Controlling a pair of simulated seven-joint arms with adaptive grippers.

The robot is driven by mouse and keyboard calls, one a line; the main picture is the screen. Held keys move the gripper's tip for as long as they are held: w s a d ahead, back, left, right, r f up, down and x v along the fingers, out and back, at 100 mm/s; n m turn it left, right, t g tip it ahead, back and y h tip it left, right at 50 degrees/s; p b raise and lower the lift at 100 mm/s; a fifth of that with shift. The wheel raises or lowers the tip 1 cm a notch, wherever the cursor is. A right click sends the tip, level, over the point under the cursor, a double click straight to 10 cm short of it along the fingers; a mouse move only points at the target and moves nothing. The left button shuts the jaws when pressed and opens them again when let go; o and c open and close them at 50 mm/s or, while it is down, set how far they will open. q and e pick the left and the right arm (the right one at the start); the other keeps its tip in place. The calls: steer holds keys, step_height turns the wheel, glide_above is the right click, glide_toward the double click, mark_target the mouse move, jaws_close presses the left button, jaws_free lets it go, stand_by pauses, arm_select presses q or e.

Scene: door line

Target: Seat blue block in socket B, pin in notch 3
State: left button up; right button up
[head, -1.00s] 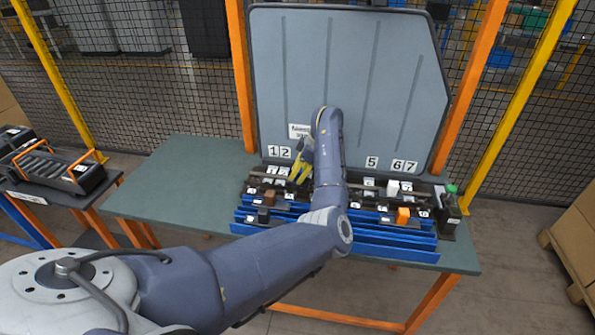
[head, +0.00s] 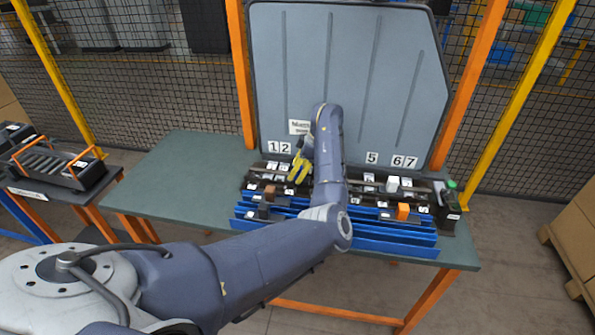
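My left arm reaches across the table, and its yellow-fingered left gripper (head: 299,170) points down over the dark fixture row (head: 352,188), just below the 1 and 2 labels. Whether its fingers are open, shut or holding something is too small to tell. I cannot pick out a blue block; it may be hidden by my arm or gripper. Socket B and notch 3 cannot be read; my forearm covers the middle of the row. My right gripper is not in view.
Blue rails (head: 390,242) run along the table's front edge. A grey panel (head: 345,80) rises behind. The table's left part (head: 180,180) is clear.

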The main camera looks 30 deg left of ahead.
arm_select(q)
steer(key=v, duration=1.2)
